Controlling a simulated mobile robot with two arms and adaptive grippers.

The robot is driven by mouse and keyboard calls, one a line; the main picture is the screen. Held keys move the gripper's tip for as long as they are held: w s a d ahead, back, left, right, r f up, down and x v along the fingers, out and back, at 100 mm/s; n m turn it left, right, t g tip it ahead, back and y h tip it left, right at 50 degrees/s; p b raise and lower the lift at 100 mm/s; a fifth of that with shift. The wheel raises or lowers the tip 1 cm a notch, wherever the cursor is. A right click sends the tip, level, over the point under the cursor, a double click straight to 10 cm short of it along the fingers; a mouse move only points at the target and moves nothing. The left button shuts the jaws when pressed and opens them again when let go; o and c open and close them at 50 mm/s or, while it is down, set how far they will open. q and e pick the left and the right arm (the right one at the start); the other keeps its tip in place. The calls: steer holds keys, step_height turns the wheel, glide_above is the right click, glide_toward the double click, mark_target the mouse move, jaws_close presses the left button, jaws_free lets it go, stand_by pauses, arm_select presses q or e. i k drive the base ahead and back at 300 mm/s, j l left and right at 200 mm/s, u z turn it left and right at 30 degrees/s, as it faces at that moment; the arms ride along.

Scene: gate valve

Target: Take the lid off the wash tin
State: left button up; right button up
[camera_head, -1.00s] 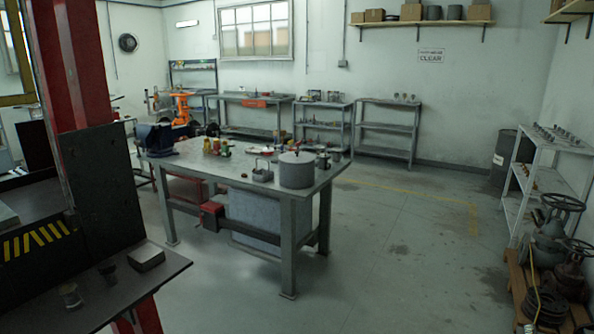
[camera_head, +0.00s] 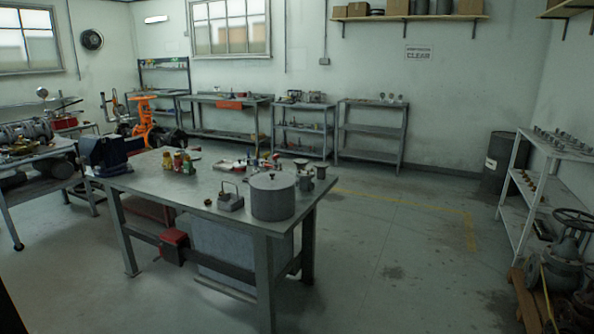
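A round grey metal tin (camera_head: 272,202) with a lid (camera_head: 272,180) on it stands near the front right corner of the metal workbench (camera_head: 205,190). The lid has a small dark knob on top and sits flat on the tin. I take this to be the wash tin; no label can be read. Neither of my grippers shows in the head view. The bench is some way in front of me.
A small handled metal box (camera_head: 231,202) stands just left of the tin. Coloured cans (camera_head: 178,163) and a blue vise (camera_head: 103,154) are farther left. Floor to the bench's right (camera_head: 370,240) is clear. A shelf rack (camera_head: 543,185) and valves (camera_head: 570,255) line the right side.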

mark_target(269, 181)
steer(key=i+j+z, duration=0.15)
steer(key=i, duration=0.3)
steer(key=i+j+z, duration=0.1)
steer(key=i, duration=0.3)
steer(key=i+j+z, duration=0.15)
steer(key=i, duration=0.3)
steer(key=i+j+z, duration=0.15)
steer(key=i, duration=0.25)
steer(key=j, duration=0.1)
